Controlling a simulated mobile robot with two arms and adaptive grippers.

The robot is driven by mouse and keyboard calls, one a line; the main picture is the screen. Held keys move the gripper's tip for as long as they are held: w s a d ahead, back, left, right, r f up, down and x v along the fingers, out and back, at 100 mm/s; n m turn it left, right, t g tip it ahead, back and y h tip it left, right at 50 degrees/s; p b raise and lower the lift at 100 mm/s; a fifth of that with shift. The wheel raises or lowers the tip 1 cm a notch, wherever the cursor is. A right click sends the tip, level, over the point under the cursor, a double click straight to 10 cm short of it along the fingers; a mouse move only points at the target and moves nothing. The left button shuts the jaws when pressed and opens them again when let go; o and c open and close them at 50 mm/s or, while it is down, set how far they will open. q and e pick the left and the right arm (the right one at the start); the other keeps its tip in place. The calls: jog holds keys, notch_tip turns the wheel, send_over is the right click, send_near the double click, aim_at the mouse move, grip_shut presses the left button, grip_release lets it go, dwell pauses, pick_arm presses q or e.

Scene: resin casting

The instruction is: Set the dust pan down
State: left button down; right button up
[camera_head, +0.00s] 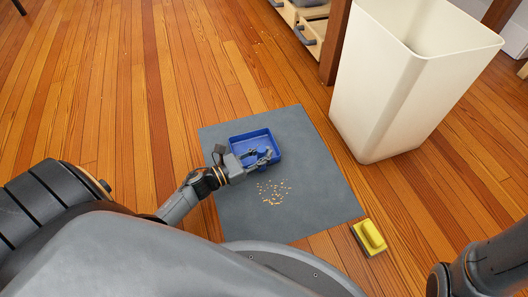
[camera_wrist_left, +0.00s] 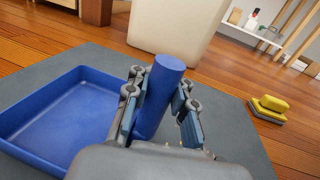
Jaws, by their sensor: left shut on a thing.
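The blue dust pan (camera_head: 246,138) is over the grey mat (camera_head: 300,190) in the head view. Its shallow tray (camera_wrist_left: 62,112) fills the left of the left wrist view, and its handle (camera_wrist_left: 160,88) stands between my fingers. My left gripper (camera_head: 262,160) is shut on the handle; in the wrist view the fingers (camera_wrist_left: 158,104) are on both sides of it. The pan looks close to the mat, but I cannot tell whether it touches. Its tray looks empty. My right arm shows at the lower right of the head view, but its gripper is out of view.
Small tan crumbs (camera_head: 273,192) lie on the mat near the gripper. A yellow and grey brush or sponge (camera_head: 369,237) lies at the mat's lower right corner. A tall cream bin (camera_head: 385,95) stands at the right. The wooden floor at the left is clear.

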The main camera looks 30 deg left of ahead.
pick_arm(q)
jog(key=shift+f, duration=0.2)
jog(key=c, duration=1.1)
grip_release()
jog(key=shift+r, duration=0.1)
jog(key=shift+r, duration=0.1)
jog(key=shift+s+a+p, duration=0.1)
jog(key=shift+s+p, duration=0.15)
jog(key=shift+p, duration=0.05)
jog(key=p+v, duration=0.3)
jog(key=v, duration=0.8)
jog(key=shift+s+a+p, duration=0.15)
jog(key=shift+s+p, duration=0.05)
jog(key=shift+p, duration=0.2)
